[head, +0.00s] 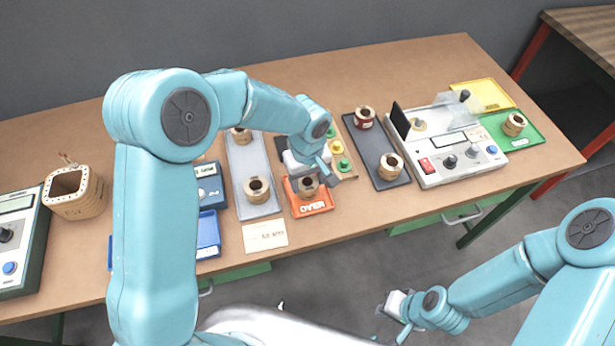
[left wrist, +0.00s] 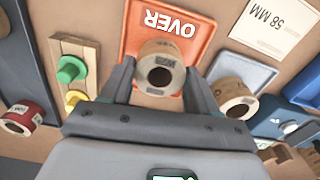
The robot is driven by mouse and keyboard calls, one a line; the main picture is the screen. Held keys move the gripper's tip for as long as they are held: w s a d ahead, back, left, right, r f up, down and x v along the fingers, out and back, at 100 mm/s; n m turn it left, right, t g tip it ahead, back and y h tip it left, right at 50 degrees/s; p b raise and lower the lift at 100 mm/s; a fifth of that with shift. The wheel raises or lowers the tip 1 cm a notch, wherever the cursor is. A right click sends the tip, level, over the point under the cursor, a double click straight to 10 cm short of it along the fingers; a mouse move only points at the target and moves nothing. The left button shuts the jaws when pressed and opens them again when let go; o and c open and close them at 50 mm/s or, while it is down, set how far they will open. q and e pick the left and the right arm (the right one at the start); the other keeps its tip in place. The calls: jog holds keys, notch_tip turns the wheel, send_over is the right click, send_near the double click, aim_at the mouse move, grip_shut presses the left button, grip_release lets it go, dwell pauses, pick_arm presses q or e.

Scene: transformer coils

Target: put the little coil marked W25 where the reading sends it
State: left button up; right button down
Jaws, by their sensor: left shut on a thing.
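My left gripper (head: 308,178) is shut on a small tan coil (head: 308,186) at the orange tray (head: 325,203). In the left wrist view the coil (left wrist: 160,66) sits between the two fingers (left wrist: 160,88), its dark hole facing the camera. Its printed mark is upside down there and too small to read surely. The tray (left wrist: 205,48) reads OVER in that view. I cannot tell whether the coil touches the tray floor. My right gripper (head: 396,308) is low at the bottom, off the table and away from the coils; its jaws are unclear.
A grey tray (head: 240,160) with coils is left of the orange one. A dark tray (head: 372,150) with two coils and a tester (head: 460,150) are to the right. The yellow tray (head: 482,94) looks empty; the green tray (head: 530,135) holds a coil. Colored buttons (head: 340,148) stand close behind.

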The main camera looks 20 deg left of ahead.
pick_arm(q)
jog(key=shift+f+b, duration=0.15)
jog(key=shift+b, duration=0.15)
jog(key=o, duration=1.2)
jog(key=shift+o, duration=0.2)
notch_tip(320, 180, up, 12)
jog(key=shift+r, duration=0.25)
jog(key=shift+s, duration=0.2)
